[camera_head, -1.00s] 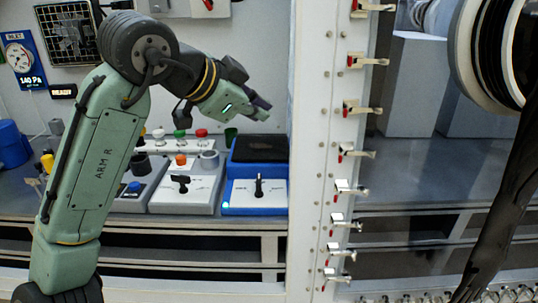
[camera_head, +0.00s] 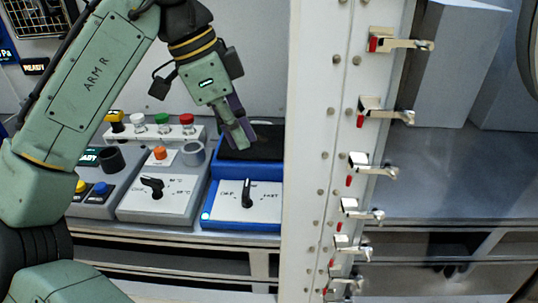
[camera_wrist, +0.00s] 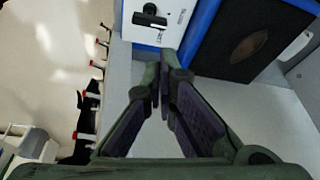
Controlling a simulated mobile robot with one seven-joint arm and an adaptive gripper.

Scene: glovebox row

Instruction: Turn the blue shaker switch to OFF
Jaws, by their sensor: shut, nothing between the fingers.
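The blue shaker (camera_head: 212,194) stands on the bench at the right end of the row of devices, with a dark platform on top at the back. Its white front panel carries a black switch knob (camera_head: 247,193), standing about upright between an OFF label on the left and a FAST label on the right. A lamp at the panel's lower left glows blue. My gripper (camera_head: 247,139) is shut and empty, pointing down above the dark platform, behind and above the knob. In the wrist view its closed fingertips (camera_wrist: 166,62) are apart from the knob (camera_wrist: 150,17).
A white device with a similar black knob (camera_head: 152,187) stands just left of the shaker. Farther left is a grey unit with yellow and blue buttons (camera_head: 99,188). A white post with several clamps (camera_head: 335,150) rises close on the right. Coloured buttons (camera_head: 163,122) line the back.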

